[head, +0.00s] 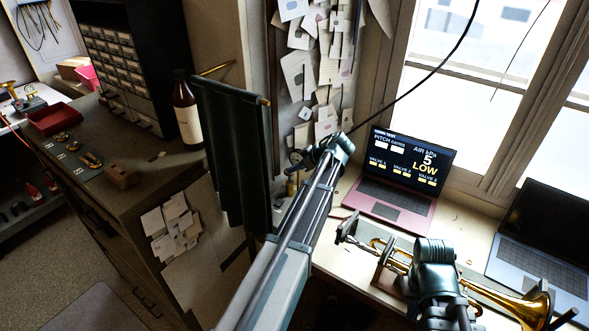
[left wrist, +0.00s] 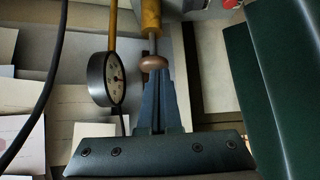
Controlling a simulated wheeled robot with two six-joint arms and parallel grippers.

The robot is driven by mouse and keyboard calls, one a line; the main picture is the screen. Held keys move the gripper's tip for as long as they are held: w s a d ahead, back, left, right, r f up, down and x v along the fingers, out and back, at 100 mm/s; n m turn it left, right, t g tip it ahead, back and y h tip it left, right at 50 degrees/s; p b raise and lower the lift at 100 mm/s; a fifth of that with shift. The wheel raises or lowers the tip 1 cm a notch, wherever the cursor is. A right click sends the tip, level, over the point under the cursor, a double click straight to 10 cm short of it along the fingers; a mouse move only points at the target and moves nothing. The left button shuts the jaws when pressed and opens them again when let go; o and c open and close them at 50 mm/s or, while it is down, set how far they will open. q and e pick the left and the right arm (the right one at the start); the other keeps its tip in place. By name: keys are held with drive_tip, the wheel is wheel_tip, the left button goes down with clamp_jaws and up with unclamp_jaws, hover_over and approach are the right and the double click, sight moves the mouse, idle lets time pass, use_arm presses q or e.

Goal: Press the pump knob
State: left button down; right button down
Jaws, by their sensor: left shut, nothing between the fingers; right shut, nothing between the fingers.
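In the left wrist view the pump knob (left wrist: 152,63) is a small round brown disc on a thin metal rod, which comes out of a yellow brass cylinder (left wrist: 151,15). A round pressure gauge (left wrist: 107,80) with a white dial is beside it on the left. My left gripper (left wrist: 162,74) is shut and empty, its tips right at the knob's lower edge in the picture; I cannot tell if they touch. In the head view my left gripper (head: 322,156) is by the paper-covered wall and mostly hides the pump. My right gripper (head: 435,252) is over the trumpet, its fingers hidden.
A brass trumpet (head: 515,303) lies on the window bench. A pink laptop (head: 396,205) reads "AIR kPa 5 LOW"; a dark laptop (head: 545,235) is at the right. A dark green cloth (head: 232,150) hangs left of my left arm. A brown bottle (head: 187,110) stands on the cabinet.

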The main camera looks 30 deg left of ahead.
use_arm(q)
wheel_tip(320, 180, down, 4)
drive_tip(key=b, duration=0.3)
drive_tip(key=shift+s+d+r+b, duration=0.1)
drive_tip(key=shift+r+b, duration=0.1)
drive_tip(key=shift+b, duration=0.1)
drive_tip(key=w+p+v, duration=0.1)
drive_tip(key=p+v, duration=0.8)
drive_tip(key=v, duration=0.4)
drive_tip(key=shift+s+d+r+p, duration=0.2)
drive_tip(key=shift+s+r+p, duration=0.2)
drive_tip(key=shift+s, duration=0.1)
idle(1.3)
